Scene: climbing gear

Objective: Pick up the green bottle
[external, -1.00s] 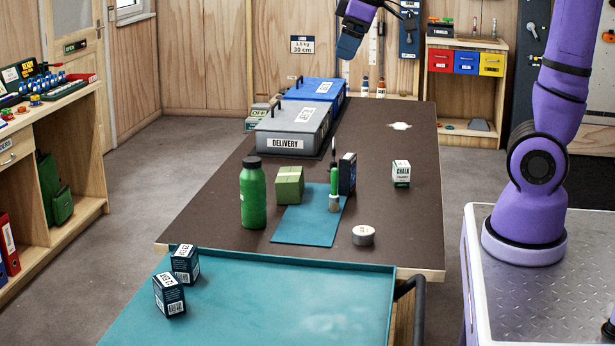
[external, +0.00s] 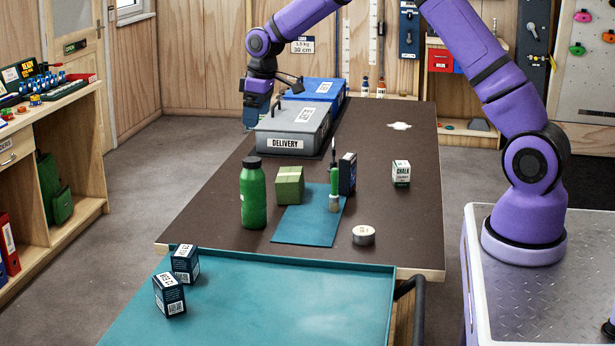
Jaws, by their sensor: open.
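The green bottle (external: 254,198) has a black cap and stands upright on the dark table (external: 400,225), near its front left. My gripper (external: 257,112) is above the back left part of the table, beside the grey delivery box, higher than the bottle and farther back. It is open, with nothing seen in it. Its fingertips are small and partly hard to make out.
Right of the bottle are a green box (external: 290,186), a blue mat (external: 300,228), a brush (external: 334,190), a dark box (external: 347,173), a tin (external: 363,236) and a chalk box (external: 401,173). Behind stand the grey delivery box (external: 290,143) and a blue box (external: 338,95).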

